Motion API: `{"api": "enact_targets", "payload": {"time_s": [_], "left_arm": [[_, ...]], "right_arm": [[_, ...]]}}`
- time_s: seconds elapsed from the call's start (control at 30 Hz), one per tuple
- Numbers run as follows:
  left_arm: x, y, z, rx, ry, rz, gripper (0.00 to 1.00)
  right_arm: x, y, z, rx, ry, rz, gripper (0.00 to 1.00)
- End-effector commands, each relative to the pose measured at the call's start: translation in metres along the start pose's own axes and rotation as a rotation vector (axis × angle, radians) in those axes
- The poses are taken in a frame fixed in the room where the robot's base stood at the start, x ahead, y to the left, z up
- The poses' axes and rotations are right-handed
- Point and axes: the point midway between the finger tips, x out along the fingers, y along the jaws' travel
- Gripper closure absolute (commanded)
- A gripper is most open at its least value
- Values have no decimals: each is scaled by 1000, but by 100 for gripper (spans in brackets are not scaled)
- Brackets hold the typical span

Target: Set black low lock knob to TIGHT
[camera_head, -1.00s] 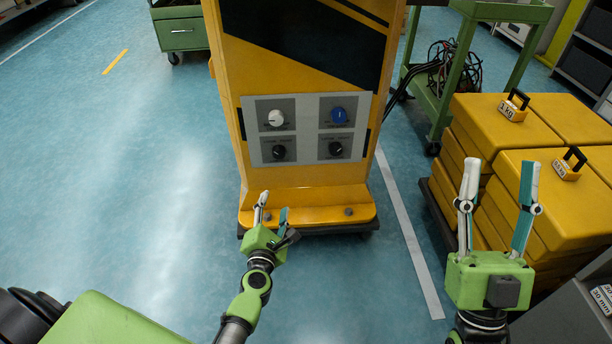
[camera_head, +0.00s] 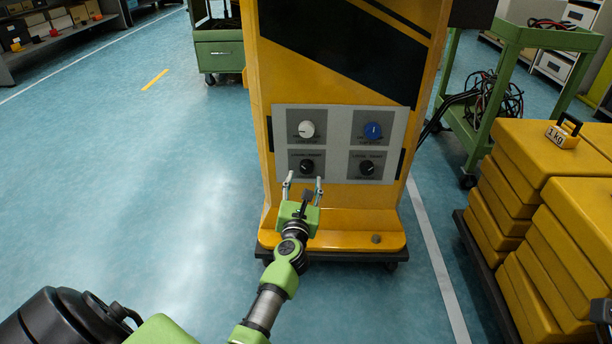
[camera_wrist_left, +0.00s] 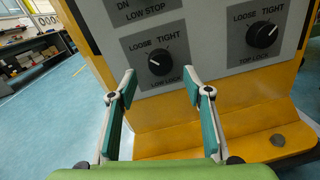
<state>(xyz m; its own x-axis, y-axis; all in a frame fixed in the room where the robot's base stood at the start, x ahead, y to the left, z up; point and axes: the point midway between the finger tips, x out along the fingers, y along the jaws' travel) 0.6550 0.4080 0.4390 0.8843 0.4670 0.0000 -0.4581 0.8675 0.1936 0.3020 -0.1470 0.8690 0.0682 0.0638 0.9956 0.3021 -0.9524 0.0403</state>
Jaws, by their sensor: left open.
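The black low lock knob (camera_head: 307,166) is at the lower left of the grey panel on the yellow gate post. In the left wrist view the same knob (camera_wrist_left: 161,62) sits under the words LOOSE and TIGHT. Its white mark points to the upper left, toward the LOOSE side. My left gripper (camera_head: 304,184) is open and empty, just below and in front of this knob. In the left wrist view its fingertips (camera_wrist_left: 160,82) are spread wide, with the knob between and beyond them, apart from them.
The black top lock knob (camera_head: 367,168) is to the right on the panel (camera_head: 338,140). A white knob (camera_head: 306,129) and a blue knob (camera_head: 373,131) are above. A yellow ledge (camera_head: 335,240) juts out below. Yellow weights (camera_head: 555,150) stand at right. The floor at left is clear.

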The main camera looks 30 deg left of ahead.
Motion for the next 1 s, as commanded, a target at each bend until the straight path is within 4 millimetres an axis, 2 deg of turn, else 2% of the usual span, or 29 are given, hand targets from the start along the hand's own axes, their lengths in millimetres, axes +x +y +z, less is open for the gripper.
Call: {"api": "enact_targets", "payload": {"time_s": [0.1,0.3,0.67,0.7,0.83,1.0], "left_arm": [[22,0,-1,1,-2,0,54],[43,-1,-2,2,0,-1,54],[48,0,0,2,0,-1,54],[48,0,0,2,0,-1,59],[48,0,0,2,0,-1,93],[48,0,0,3,0,-1,93]], "right_arm": [[1,-1,-1,-3,20,-8,54],[5,-2,-2,-6,40,-17,54],[8,-2,-2,-6,45,-20,54],[8,-2,-2,-6,45,-20,54],[8,-2,-2,-6,46,-20,54],[8,-2,-2,-6,46,-20,54]]}}
